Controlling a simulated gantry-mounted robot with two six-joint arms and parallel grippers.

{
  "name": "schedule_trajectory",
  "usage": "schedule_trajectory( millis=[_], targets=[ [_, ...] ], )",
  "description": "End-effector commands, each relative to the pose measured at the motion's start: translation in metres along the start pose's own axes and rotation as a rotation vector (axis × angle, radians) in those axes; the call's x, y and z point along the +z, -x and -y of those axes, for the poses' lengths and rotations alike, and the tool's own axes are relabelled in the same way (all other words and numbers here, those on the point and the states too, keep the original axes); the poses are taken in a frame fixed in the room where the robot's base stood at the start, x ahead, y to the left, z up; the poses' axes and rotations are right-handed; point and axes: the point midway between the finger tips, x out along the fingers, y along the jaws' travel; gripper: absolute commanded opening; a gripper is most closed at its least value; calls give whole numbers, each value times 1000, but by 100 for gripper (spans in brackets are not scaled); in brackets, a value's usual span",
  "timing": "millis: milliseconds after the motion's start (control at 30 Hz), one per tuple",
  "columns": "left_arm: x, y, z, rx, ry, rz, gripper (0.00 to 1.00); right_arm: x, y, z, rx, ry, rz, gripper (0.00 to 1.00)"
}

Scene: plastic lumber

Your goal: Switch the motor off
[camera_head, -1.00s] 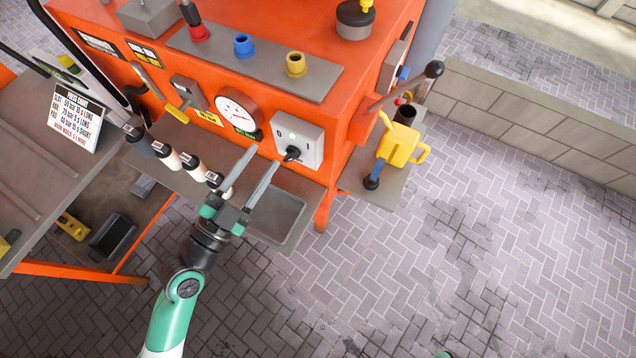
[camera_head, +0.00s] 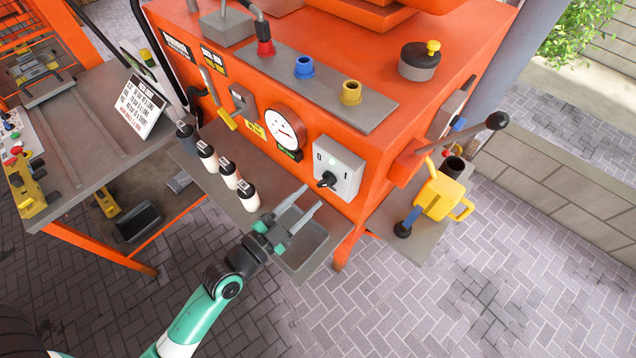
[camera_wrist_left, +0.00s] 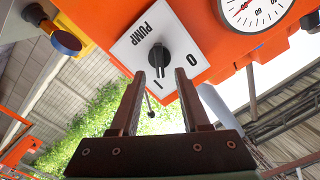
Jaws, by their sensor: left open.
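The switch box (camera_head: 338,167) is a pale grey plate with 0 and I marks on the front of the orange machine. Its black rotary knob (camera_head: 327,179) sits at the lower middle. My right gripper is not in view.
A round gauge (camera_head: 284,129) is left of the switch. Several white-and-black bottles (camera_head: 228,174) stand on the ledge. A grey tray (camera_head: 307,250) lies below the gripper. A lever (camera_head: 465,133) and a yellow jug (camera_head: 440,195) are at the right. Open paving lies in front.

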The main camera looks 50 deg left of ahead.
Motion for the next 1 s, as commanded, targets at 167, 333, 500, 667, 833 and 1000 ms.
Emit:
schedule_trajectory(
  millis=[167,333,500,667,833,1000],
  targets=[
    [0,-32,0,0,1,-1,46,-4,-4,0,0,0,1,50],
    [0,-44,0,0,0,0,46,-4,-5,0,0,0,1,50],
    [1,-44,0,0,1,0,46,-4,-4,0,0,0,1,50],
    [1,-44,0,0,0,0,26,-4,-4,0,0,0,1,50],
    [1,-44,0,0,0,0,0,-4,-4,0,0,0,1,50],
    [1,-44,0,0,0,0,0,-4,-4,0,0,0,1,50]
  ],
)
